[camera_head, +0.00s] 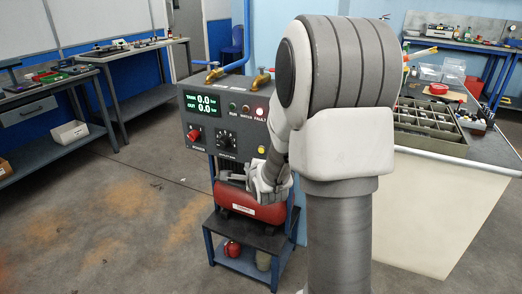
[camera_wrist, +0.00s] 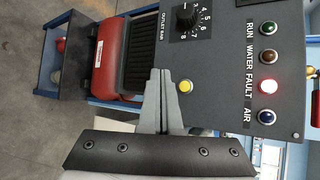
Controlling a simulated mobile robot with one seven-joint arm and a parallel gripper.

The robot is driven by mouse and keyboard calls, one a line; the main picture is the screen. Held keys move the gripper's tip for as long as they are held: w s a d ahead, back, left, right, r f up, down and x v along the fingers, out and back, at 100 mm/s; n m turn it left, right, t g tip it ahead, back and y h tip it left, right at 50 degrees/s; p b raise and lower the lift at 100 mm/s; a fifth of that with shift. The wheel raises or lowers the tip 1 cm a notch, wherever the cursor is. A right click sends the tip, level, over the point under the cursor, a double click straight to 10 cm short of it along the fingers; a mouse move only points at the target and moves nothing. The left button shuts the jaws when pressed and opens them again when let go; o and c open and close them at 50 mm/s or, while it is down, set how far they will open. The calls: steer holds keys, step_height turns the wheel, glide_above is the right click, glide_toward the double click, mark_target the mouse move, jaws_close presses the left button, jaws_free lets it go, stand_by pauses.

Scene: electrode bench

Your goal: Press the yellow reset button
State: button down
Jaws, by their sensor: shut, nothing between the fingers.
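The yellow reset button (camera_wrist: 185,86) sits on the dark control panel (camera_wrist: 222,60), below the outlet knob in the wrist view's frame. In the head view the yellow button (camera_head: 261,150) shows small at the panel's lower right, partly close behind my arm. My gripper (camera_wrist: 161,72) is shut and empty, its fingertips just left of the button in the wrist view. In the head view my gripper (camera_head: 228,178) is in front of the panel's lower edge, above the red tank. The gap between fingertips and panel cannot be judged.
The panel's FAULT lamp (camera_wrist: 268,87) glows; RUN, WATER and AIR lamps look dark. A black outlet knob (camera_wrist: 187,18) and a red switch (camera_head: 194,134) are on the panel. A red compressor tank (camera_head: 250,204) sits beneath. A bench with a compartment tray (camera_head: 430,141) stands right.

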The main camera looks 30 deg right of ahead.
steer(key=w+d+p, duration=0.1)
steer(key=w+d, duration=0.3)
steer(key=d, duration=0.1)
steer(key=shift+d, duration=0.15)
stand_by(2.0)
steer(key=shift+w+d, duration=0.25)
steer(key=shift+w+d+p, duration=0.25)
steer(key=shift+d+p, duration=0.1)
stand_by(0.9)
steer(key=shift+s+a, duration=0.1)
steer(key=shift+a, duration=0.05)
steer(key=shift+s+a, duration=0.45)
steer(key=shift+a, duration=0.05)
steer(key=s+a, duration=0.1)
steer(key=a, duration=0.1)
steer(key=s+a+b, duration=0.1)
steer(key=s+a, duration=0.1)
stand_by(0.5)
